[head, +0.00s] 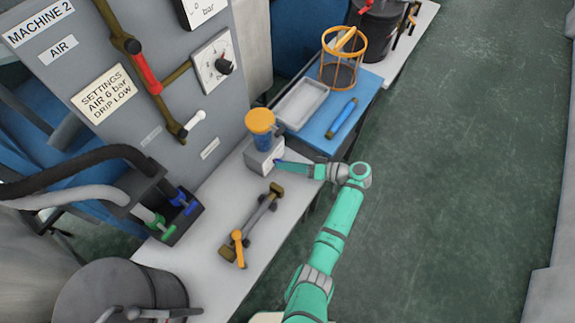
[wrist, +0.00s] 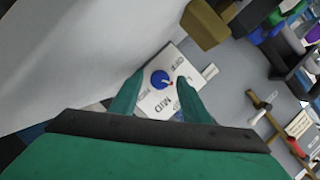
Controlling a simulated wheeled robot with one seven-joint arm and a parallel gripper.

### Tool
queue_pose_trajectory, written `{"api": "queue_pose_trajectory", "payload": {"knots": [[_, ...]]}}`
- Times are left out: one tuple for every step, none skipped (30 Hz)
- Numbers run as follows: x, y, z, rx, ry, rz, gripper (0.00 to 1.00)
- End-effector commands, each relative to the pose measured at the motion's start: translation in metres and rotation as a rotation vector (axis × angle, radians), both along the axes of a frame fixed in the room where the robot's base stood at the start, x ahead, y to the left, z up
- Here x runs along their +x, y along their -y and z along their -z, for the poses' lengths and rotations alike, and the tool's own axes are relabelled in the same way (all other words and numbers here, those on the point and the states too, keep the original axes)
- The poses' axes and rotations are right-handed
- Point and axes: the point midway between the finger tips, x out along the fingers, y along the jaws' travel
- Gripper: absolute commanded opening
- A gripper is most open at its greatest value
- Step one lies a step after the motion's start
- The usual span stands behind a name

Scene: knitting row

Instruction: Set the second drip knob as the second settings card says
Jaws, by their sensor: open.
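The second settings card (head: 106,93) on the machine 2 panel reads air 6 bar, drip low. The oiler (head: 263,155) is a pale box with a blue cup and orange cap on the bench. Its drip knob (wrist: 160,79) is a blue disc with a small red mark on its lower right edge. The knob sits on a white dial plate (wrist: 158,102) lettered MID; the other labels are too small to read surely. My gripper (head: 280,162) is open at the oiler's right side. In the wrist view, its fingers (wrist: 159,77) show on either side of the knob; contact cannot be told.
A blue table (head: 362,100) behind the oiler holds a grey tray (head: 301,103), a blue tool and an orange wire basket (head: 343,60). A valve with an orange handle (head: 239,249) lies on the bench nearer me. The green floor at right is clear.

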Motion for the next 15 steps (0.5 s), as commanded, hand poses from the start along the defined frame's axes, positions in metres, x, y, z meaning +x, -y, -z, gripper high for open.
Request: {"api": "queue_pose_trajectory", "payload": {"knots": [[-0.001,0.005,-0.002,0.000,0.001,0.003,0.43],[-0.002,0.009,-0.003,0.000,0.001,0.003,0.43],[-0.004,0.014,-0.004,0.000,0.002,0.003,0.43],[-0.005,0.018,-0.005,0.000,0.002,0.003,0.43],[-0.007,0.023,-0.007,-0.001,0.002,0.005,0.43],[-0.009,0.030,-0.009,-0.001,0.002,0.005,0.43],[-0.011,0.035,-0.010,0.000,0.001,0.005,0.43],[-0.013,0.041,-0.012,-0.001,0.001,0.004,0.43],[-0.016,0.048,-0.014,0.000,0.001,0.005,0.43],[-0.018,0.053,-0.015,-0.001,0.001,0.005,0.43],[-0.019,0.058,-0.017,-0.001,0.001,0.004,0.43],[-0.021,0.065,-0.019,-0.002,0.001,0.005,0.43],[-0.023,0.069,-0.020,-0.001,0.001,0.004,0.43],[-0.025,0.073,-0.021,-0.001,0.001,0.004,0.43],[-0.026,0.078,-0.023,-0.001,0.001,0.004,0.43]]}}
